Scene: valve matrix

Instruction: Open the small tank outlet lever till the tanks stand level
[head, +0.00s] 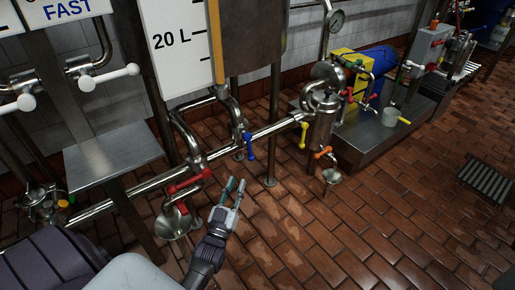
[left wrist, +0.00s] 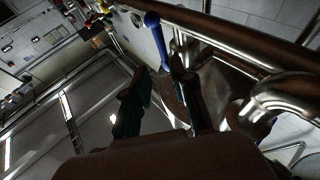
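A blue lever (head: 249,145) hangs from the pipework below the steel tank (head: 254,38). No label shows which lever is the small tank outlet. My left gripper (head: 237,183) is open and empty, its fingers pointing up toward the blue lever, apart from it in the head view. In the left wrist view the fingers (left wrist: 158,85) stand apart, and a blue handle with a round end (left wrist: 157,38) shows just beyond their tips. A red lever (head: 190,181) sits on the valve left of the gripper, above a steel funnel (head: 173,223). My right gripper is not in view.
A white level scale (head: 178,50) marked 20 L stands beside the tank. A long steel pipe (head: 268,131) runs across to a small vessel with yellow (head: 303,135) and orange (head: 323,153) levers. A metal shelf (head: 110,152) is at left.

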